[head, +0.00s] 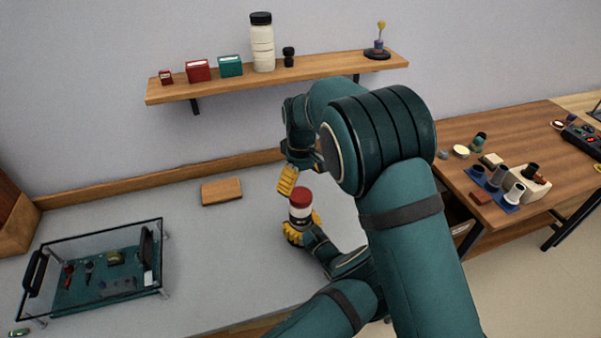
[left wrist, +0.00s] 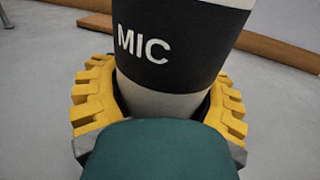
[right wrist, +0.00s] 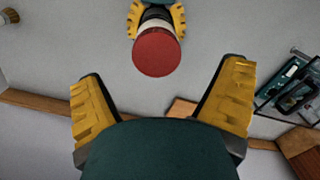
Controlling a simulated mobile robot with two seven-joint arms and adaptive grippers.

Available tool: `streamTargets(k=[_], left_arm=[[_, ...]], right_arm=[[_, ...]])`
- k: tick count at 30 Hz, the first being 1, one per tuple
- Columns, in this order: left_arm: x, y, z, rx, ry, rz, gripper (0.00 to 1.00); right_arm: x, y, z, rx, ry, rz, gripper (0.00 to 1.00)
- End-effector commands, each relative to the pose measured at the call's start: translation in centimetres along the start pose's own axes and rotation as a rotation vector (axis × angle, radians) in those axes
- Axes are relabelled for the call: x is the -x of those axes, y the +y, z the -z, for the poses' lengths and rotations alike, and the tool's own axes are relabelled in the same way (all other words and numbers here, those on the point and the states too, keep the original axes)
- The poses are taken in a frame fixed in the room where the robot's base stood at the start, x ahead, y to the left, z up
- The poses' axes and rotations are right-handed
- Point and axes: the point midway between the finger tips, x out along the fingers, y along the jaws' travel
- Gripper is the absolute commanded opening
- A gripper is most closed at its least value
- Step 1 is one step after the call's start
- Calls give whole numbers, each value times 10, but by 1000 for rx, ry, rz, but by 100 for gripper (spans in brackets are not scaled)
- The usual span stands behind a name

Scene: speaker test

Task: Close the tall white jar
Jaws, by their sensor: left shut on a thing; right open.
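A jar (head: 299,211) with a white body, a black band and a red lid (head: 300,195) stands upright on the grey bench. The band reads "MIC" in the left wrist view (left wrist: 145,42). My left gripper (head: 302,229) is shut around the jar's lower part. The red lid sits on the jar's top in the right wrist view (right wrist: 157,52); whether it is tight I cannot tell. My right gripper (head: 287,182) is open and empty, above and just left of the lid, not touching it. Another tall white jar (head: 262,48), with a black lid, stands on the shelf.
A wooden block (head: 221,191) lies behind the jar. A clear-topped case (head: 160,222) with tools is at the left. The wall shelf (head: 330,71) holds small boxes. A wooden table (head: 530,130) with several small items is at the right. Bench between case and jar is clear.

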Motion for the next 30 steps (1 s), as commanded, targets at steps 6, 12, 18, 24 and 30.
streamTargets(k=[6,12,18,24,30], left_arm=[[0,0,-1,1,-1,1,0],[0,0,-1,1,-1,1,0],[0,0,-1,1,-1,1,0],[0,0,-1,1,-1,1,0],[0,0,-1,1,-1,1,0]], right_arm=[[8,1,2,441,13,-14,93],[14,2,4,800,18,-32,93],[19,3,5,1010,19,-45,93],[20,3,5,1067,18,-49,93],[20,3,5,1066,18,-48,93]])
